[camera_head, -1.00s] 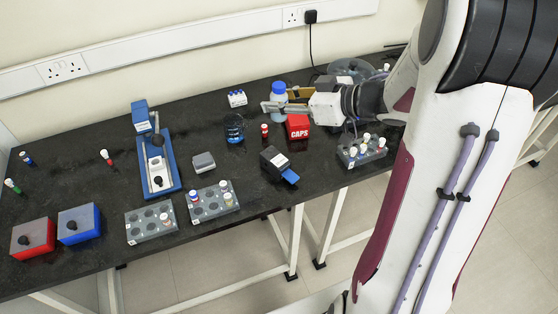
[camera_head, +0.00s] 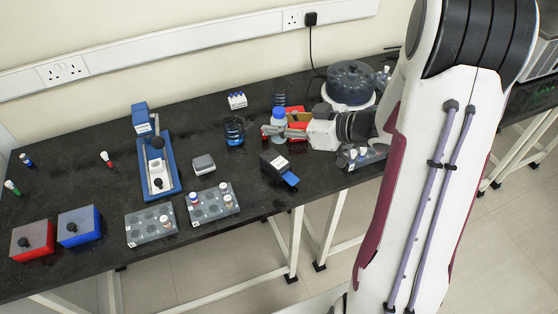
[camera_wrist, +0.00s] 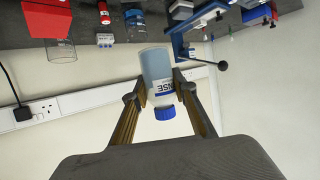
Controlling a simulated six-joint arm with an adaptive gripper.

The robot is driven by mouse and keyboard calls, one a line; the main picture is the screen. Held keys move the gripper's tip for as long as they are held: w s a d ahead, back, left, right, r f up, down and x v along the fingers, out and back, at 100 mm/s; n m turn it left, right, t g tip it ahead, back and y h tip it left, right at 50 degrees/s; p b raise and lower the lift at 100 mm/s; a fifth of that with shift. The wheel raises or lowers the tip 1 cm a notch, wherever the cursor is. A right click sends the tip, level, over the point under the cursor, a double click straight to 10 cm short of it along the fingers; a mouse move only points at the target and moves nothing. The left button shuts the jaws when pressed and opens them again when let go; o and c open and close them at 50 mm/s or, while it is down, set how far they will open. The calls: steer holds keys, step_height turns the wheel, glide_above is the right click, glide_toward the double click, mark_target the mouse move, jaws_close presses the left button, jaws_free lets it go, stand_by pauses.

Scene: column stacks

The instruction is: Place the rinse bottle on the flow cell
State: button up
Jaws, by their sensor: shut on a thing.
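The rinse bottle (camera_head: 278,119) is white and pale blue with a blue cap. My gripper (camera_head: 277,133) is shut on it, with one finger on each side. In the wrist view the bottle (camera_wrist: 155,66) sits between the fingers, its blue cap towards the camera and part of its label readable. No label picks out the flow cell; it may be the long blue-framed device (camera_head: 172,178) with a white block and black knob, to the left in the head view. The bottle is well to the right of it.
A red box (camera_head: 299,116) is partly hidden behind my gripper. A beaker of blue liquid (camera_head: 234,131) stands left of the bottle. A black device (camera_head: 274,163) and a grey vial rack (camera_head: 213,204) stand nearer the front. A round machine (camera_head: 350,84) stands at the back right.

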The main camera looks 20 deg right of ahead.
mark_target(279, 140)
steer(key=shift+f, duration=2.9)
steer(key=shift+f, duration=2.1)
steer(key=shift+f, duration=0.1)
steer(key=o, duration=1.1)
steer(key=shift+v, duration=6.05)
